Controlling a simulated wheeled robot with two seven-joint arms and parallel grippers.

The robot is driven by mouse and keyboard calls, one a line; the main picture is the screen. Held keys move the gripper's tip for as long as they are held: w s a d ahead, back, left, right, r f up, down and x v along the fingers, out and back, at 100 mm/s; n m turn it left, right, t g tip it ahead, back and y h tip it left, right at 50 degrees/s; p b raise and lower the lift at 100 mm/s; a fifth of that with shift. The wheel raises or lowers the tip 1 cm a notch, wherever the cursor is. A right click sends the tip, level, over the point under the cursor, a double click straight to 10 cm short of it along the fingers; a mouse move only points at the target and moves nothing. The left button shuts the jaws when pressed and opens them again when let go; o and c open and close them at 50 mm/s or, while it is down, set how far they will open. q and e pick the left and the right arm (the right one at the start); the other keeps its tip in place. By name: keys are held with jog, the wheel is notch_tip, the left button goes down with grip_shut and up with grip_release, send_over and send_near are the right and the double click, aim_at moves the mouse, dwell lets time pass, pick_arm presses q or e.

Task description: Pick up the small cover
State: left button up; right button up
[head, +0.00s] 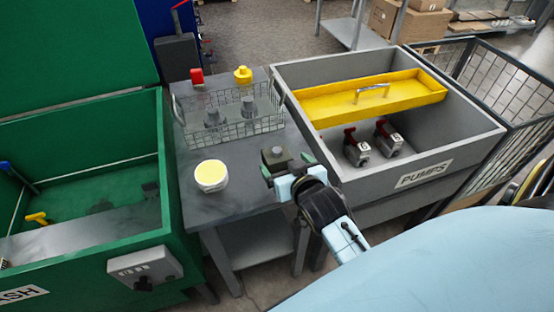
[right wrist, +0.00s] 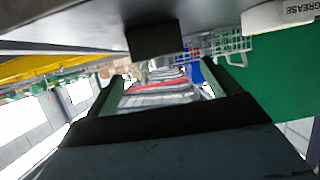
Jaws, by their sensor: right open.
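A small dark grey block with a lighter knob on top, which looks like the small cover (head: 276,154), sits on the grey table (head: 240,195) near its right edge. In the right wrist view it shows as a dark block (right wrist: 152,40) against the table, beyond the fingers. My right gripper (head: 287,166) is open, with its fingertips close to the block's near side. The right wrist view shows the two fingers (right wrist: 163,85) apart with nothing held between them. I cannot tell whether a finger touches the block. My left gripper is not in view.
A round grease tin (head: 211,175) stands left of the block. Behind are a wire basket (head: 232,129) with grey parts, a red part (head: 197,76) and a yellow part (head: 243,75). A grey pumps bin (head: 440,157) with a yellow tray (head: 330,108) stands right, a green bin (head: 172,190) left.

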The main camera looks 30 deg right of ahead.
aim_at(279, 157)
jog(key=shift+x, duration=1.1)
jog(key=x, duration=0.2)
jog(key=b+x, duration=0.1)
jog(key=x, duration=0.1)
jog(key=shift+w+f, duration=0.25)
jog(key=shift+f, duration=0.25)
jog(key=shift+w+d+f+b, duration=0.1)
jog(key=shift+w+b, duration=0.15)
jog(key=shift+b, duration=0.05)
jog(key=c, duration=1)
jog(key=shift+c, duration=1.2)
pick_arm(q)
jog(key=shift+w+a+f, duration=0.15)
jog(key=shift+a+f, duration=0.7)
pick_arm(e)
jog(key=shift+c, duration=0.3)
